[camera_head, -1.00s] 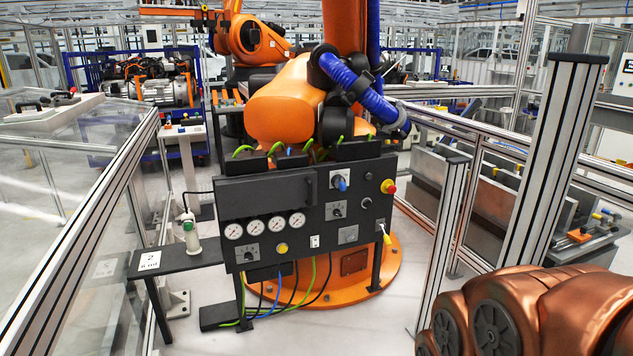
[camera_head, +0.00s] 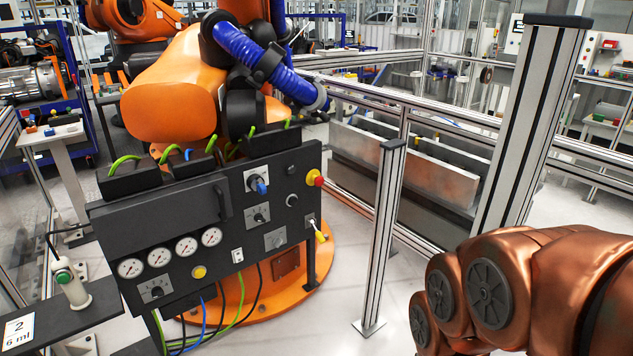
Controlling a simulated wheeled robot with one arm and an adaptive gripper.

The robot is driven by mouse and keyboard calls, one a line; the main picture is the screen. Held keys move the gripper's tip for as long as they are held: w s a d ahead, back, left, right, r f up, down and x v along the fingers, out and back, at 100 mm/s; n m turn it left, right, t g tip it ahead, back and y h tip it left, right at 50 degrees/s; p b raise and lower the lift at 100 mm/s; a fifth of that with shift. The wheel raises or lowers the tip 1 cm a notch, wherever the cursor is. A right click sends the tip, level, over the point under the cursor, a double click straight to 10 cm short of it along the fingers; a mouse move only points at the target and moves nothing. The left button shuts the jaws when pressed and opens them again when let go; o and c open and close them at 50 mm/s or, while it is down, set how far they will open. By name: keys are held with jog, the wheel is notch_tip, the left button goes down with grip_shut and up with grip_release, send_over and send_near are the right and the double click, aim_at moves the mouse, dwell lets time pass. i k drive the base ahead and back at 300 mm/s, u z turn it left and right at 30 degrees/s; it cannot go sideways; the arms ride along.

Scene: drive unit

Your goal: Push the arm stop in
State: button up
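A red mushroom button on a yellow base, which looks like the arm stop (camera_head: 316,179), sits at the upper right edge of the dark control panel (camera_head: 226,225). It stands out from the panel's right side. I cannot tell from here whether it is pressed. My copper-coloured arm fills the lower right of the view, well to the right of the panel. My gripper is out of view.
A metal post (camera_head: 384,235) stands between the panel and my arm, with a thicker post (camera_head: 527,125) further right. Fence rails run behind. A black side table (camera_head: 60,325) is at lower left. An orange robot arm (camera_head: 172,90) stands behind the panel.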

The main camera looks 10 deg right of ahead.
aim_at(318, 181)
jog(key=u, duration=0.25)
jog(key=i, duration=1.95)
jog(key=u, duration=0.3)
